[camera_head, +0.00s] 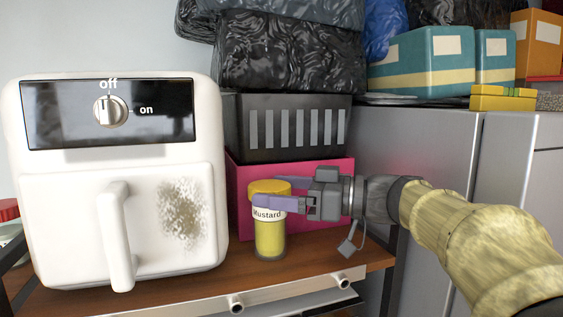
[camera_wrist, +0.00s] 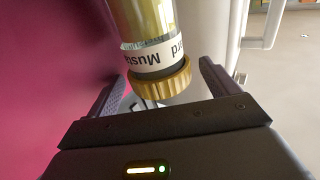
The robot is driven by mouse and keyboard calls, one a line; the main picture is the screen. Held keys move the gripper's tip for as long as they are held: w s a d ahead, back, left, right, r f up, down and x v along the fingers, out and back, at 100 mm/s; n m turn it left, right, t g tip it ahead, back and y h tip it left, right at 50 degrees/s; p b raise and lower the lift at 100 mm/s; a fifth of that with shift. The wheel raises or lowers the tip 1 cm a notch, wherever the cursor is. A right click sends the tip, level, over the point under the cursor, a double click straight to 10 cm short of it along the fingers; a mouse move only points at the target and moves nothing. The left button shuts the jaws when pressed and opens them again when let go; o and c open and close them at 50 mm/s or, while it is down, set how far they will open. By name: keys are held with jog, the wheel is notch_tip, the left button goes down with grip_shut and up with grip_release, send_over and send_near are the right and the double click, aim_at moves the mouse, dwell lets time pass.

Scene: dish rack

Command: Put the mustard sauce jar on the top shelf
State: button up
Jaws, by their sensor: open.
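The mustard sauce jar (camera_head: 270,236) is yellow with a yellow lid and a white "Mustard" label. It stands upright on the brown wooden shelf (camera_head: 190,290), right of the white appliance. My gripper (camera_head: 272,193) reaches in from the right, with its purple fingers at the height of the jar's lid and upper label. In the wrist view the jar (camera_wrist: 146,40) shows upside down, its ribbed lid between the open fingers of my gripper (camera_wrist: 168,88). Whether a finger touches the jar cannot be told. Part of the jar's upper side is hidden by a finger.
A white air fryer (camera_head: 150,190) stands close left of the jar. A pink box (camera_head: 240,190) with a black slotted crate (camera_head: 290,125) on top is right behind it. Grey cabinets (camera_head: 430,140) stand at the right, with teal boxes (camera_head: 420,60) and black bags (camera_head: 290,50) higher up.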

notch_tip(320, 180, up, 9)
jog(key=shift+r+b, duration=0.15)
jog(key=shift+b, duration=0.25)
dwell(0.4)
grip_shut()
dwell(1.4)
